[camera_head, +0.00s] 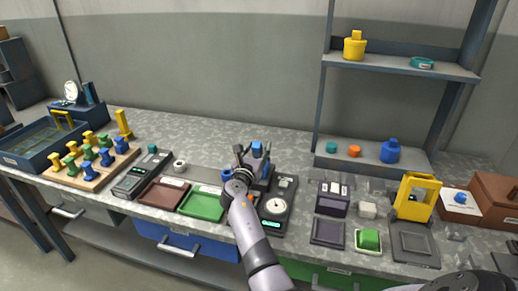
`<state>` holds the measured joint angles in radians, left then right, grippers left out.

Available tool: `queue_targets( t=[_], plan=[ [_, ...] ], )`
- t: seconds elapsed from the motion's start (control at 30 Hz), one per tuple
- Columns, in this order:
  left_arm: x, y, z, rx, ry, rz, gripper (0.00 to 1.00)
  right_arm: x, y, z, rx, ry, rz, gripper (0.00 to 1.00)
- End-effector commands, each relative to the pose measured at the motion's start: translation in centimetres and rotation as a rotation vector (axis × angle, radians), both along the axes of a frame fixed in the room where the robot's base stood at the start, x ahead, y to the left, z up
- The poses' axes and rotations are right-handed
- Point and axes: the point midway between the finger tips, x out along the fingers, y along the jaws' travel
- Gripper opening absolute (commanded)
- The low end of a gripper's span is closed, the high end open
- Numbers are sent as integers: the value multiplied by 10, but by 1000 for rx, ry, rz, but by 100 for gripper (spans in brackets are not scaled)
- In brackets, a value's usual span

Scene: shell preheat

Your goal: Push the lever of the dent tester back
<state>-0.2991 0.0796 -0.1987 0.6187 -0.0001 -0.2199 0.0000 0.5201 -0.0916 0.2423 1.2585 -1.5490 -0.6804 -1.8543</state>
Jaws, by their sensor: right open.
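My right gripper (241,155) reaches over the workbench from the bottom centre with its fingers apart. It is beside a dark grey upright device with a blue top (257,149), which may be the dent tester; my gripper and wrist hide part of it. I cannot tell which part is its lever, or whether the fingers touch it. A dark unit with a round white dial (275,206) stands just in front of the device. My left gripper is not in view.
A green tray (203,204) and a dark red tray (163,193) lie left of my wrist. A wooden rack (94,177) holds coloured pegs at the left. A yellow frame device (416,199) and a shelf (400,67) stand at the right.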

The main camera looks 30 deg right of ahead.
Motion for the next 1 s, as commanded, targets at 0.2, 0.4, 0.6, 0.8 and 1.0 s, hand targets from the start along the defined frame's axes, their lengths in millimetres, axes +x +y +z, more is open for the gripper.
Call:
queue_targets(
  t=[0.2,0.4,0.6,0.8,1.0],
  plan=[
    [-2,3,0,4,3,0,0,0,0,0,0,0,0,33],
    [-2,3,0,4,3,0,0,0,0,0,0,0,0,20],
    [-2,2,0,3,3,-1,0,0,0,0,0,0,0,7],
    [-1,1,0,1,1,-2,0,0,0,0,1,-1,0,0],
    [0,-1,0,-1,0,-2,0,0,0,0,1,-1,1,0]
  ],
)
